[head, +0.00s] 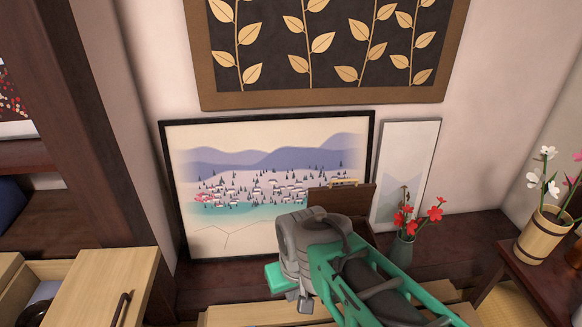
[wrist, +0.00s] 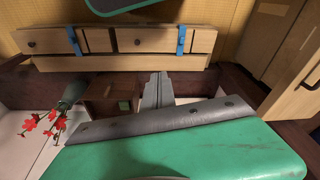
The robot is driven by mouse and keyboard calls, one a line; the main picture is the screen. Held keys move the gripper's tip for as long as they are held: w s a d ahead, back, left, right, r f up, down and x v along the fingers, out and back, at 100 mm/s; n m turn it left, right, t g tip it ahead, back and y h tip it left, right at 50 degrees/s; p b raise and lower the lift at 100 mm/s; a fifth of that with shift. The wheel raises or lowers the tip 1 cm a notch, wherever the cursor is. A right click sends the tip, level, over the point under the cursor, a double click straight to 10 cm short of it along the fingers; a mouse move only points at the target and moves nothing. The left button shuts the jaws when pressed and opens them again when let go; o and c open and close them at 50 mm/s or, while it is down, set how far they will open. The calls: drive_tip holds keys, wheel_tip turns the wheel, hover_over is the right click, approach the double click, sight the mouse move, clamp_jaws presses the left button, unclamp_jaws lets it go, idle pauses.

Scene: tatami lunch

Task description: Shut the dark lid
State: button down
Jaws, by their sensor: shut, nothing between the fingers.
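The dark brown lid (head: 345,198) stands raised in front of the framed landscape in the head view, with a thin gold-coloured strip above its top edge. My arm hides its lower part and most of whatever is below it. In the wrist view a dark brown box (wrist: 98,112) shows left of the fingers, with a small green item (wrist: 124,105) at it. I cannot make out the lid clearly there. My gripper (wrist: 158,76) is shut and empty, its grey fingers together beside the box. In the head view the gripper's tip (head: 304,303) is partly visible below the wrist, left of the lid.
A vase with red flowers (head: 405,246) stands close right of my arm. The framed landscape (head: 235,165) and a pale panel (head: 408,165) lean on the wall behind. A low wooden drawer chest (wrist: 118,45) with blue straps is near the fingers. An open drawer (head: 38,280) is at lower left.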

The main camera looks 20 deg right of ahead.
drive_tip(key=w+d+r+m+t+p, duration=0.1)
drive_tip(key=w+d+r+p, duration=0.15)
drive_tip(key=w+d, duration=0.4)
drive_tip(key=w+d+r+t+p, duration=0.1)
drive_tip(key=w+d+r+p, duration=0.15)
drive_tip(key=w, duration=0.75)
drive_tip(key=w+d+r+m+t+p, duration=0.1)
drive_tip(key=w+d+r+p, duration=0.15)
drive_tip(key=w+d, duration=0.5)
drive_tip(key=w+d+f+m+t+h+p, duration=0.1)
drive_tip(key=w+d+f+p, duration=0.1)
drive_tip(key=w+d, duration=0.55)
drive_tip(key=w+d+f+t+h+p, duration=0.15)
drive_tip(key=w+d, duration=0.35)
drive_tip(key=d, duration=0.6)
drive_tip(key=shift+y, duration=0.25)
drive_tip(key=w+f, duration=0.1)
drive_tip(key=f, duration=0.2)
drive_tip(key=w+f, duration=0.1)
drive_tip(key=f, duration=0.1)
drive_tip(key=w+f, duration=0.1)
drive_tip(key=f, duration=0.2)
drive_tip(key=shift+w+d+f, duration=0.1)
drive_tip(key=shift+d+f, duration=0.2)
drive_tip(key=shift+d, duration=0.05)
drive_tip(key=shift+s+a+f, duration=0.15)
drive_tip(key=shift+s+f, duration=0.05)
drive_tip(key=shift+s, duration=0.15)
